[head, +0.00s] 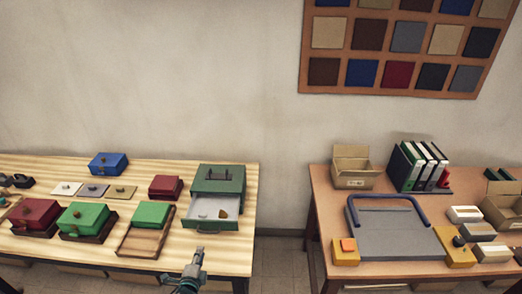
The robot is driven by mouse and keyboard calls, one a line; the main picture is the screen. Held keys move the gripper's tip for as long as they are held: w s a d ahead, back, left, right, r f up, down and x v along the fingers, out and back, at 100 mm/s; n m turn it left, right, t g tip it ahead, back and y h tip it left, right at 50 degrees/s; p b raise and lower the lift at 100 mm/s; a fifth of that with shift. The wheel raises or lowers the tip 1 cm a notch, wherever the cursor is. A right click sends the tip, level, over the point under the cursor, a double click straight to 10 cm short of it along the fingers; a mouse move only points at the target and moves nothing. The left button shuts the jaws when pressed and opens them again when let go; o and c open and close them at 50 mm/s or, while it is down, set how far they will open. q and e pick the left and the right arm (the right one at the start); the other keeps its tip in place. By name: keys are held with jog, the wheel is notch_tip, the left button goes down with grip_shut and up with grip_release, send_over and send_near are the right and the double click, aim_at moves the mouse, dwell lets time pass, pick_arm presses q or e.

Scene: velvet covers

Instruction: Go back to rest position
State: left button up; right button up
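My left gripper (197,256) shows small at the bottom of the head view, in front of the left table's front edge and below the open drawer. It is too small to tell whether its fingers are open or shut. I see nothing clearly held in it. My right gripper is not in view. The left table (75,258) carries a green drawer cabinet (218,180) with its drawer (204,222) pulled out. A small brownish object (223,213) lies in the drawer.
A blue box (108,164), dark red boxes and green boxes stand on the left table, some on wooden trays (142,242). A floor gap (278,258) separates it from the right table (322,190), which holds a grey board (392,232), binders (412,166) and cartons (352,167).

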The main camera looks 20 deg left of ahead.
pick_arm(q)
jog(key=s+d+f+n+g+h, duration=0.1)
jog(key=s+d+f+n+g, duration=0.4)
jog(key=s, duration=0.4)
jog(key=s+d+f+n+g+h, duration=0.1)
jog(key=s+d+f+n+g, duration=0.2)
jog(key=s+d, duration=0.45)
jog(key=s+d+f+n+g+h, duration=0.25)
jog(key=s+d+n+g, duration=0.2)
jog(key=s, duration=0.55)
jog(key=s+f, duration=0.3)
jog(key=f, duration=2.5)
jog(key=s+a+f, duration=0.2)
jog(key=s+f, duration=0.5)
jog(key=s, duration=0.1)
jog(key=s+a+f+g+y, duration=0.1)
jog(key=s+f, duration=0.5)
jog(key=s, duration=0.3)
jog(key=shift+a+f, duration=0.35)
jog(key=shift+a, duration=0.05)
